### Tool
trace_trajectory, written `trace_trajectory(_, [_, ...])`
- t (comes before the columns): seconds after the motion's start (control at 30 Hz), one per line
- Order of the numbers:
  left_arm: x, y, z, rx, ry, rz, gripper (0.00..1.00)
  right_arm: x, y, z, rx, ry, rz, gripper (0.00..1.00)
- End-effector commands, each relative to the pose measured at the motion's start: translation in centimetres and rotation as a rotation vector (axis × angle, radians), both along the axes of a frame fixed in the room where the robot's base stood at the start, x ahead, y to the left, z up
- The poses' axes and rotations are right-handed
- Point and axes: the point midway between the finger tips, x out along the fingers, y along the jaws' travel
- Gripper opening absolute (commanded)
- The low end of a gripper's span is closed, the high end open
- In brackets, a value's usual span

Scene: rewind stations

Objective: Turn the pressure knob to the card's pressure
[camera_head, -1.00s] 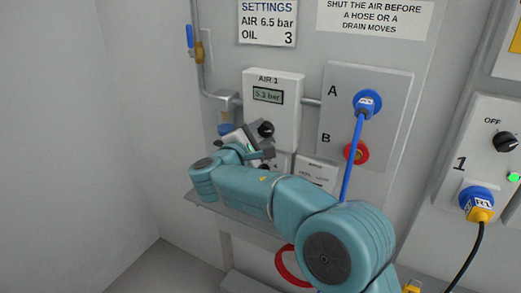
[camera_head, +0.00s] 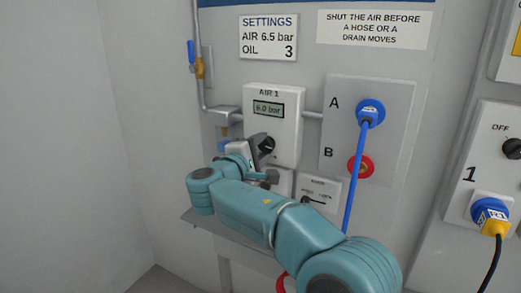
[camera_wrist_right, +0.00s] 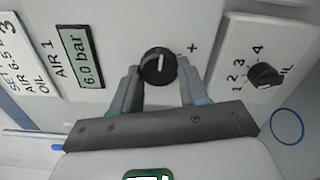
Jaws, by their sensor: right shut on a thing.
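The settings card (camera_head: 268,37) reads AIR 6.5 bar and OIL 3. The AIR 1 regulator box (camera_head: 287,128) has a display (camera_head: 268,109) reading 6.0 bar; the display also shows in the right wrist view (camera_wrist_right: 86,62). Below it is the black pressure knob (camera_head: 267,144), seen in the right wrist view (camera_wrist_right: 157,66) with its white mark and a plus sign beside it. My right gripper (camera_head: 262,158) is shut on this knob, one finger on each side in the right wrist view (camera_wrist_right: 160,82). My left gripper is out of view.
A smaller oil dial (camera_wrist_right: 264,75) numbered 1 to 4 sits beside the regulator. A panel (camera_head: 392,100) holds a blue plug (camera_head: 370,112) at A with a blue hose, and a red fitting (camera_head: 361,166) at B. A blue-handled valve (camera_head: 192,53) is at upper left.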

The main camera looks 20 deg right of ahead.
Motion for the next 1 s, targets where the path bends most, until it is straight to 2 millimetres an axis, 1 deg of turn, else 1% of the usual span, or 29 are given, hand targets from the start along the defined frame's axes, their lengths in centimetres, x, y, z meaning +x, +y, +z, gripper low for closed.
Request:
trace_trajectory(0.13, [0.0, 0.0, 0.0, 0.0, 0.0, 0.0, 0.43, 0.0, 0.1, -0.1, 0.001, 0.002, 0.001, 0.13])
trace_trajectory(0.17, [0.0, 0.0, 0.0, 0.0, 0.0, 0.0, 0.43, 0.0, 0.1, -0.1, 0.001, 0.002, 0.001, 0.47])
trace_trajectory(0.2, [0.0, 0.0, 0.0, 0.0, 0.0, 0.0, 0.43, 0.0, 0.1, -0.1, 0.0, 0.003, 0.001, 0.6])
trace_trajectory(0.23, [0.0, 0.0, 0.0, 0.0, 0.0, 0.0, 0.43, 0.0, 0.1, -0.1, 0.0, 0.002, 0.001, 0.69])
trace_trajectory(0.5, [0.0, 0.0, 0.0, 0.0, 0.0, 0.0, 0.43, 0.0, 0.0, 0.0, 0.0, 0.002, 0.001, 0.69])
trace_trajectory(0.63, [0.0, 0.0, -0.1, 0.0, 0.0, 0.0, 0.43, -0.5, 0.7, 0.0, 0.0, 0.001, 0.003, 0.69])
trace_trajectory(0.77, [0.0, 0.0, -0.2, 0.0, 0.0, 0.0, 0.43, -2.1, 2.5, 0.0, -0.001, 0.001, 0.004, 0.69])
trace_trajectory(1.0, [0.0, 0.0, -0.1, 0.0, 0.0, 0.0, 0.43, -6.3, 7.6, 0.0, -0.001, 0.002, 0.006, 0.69])
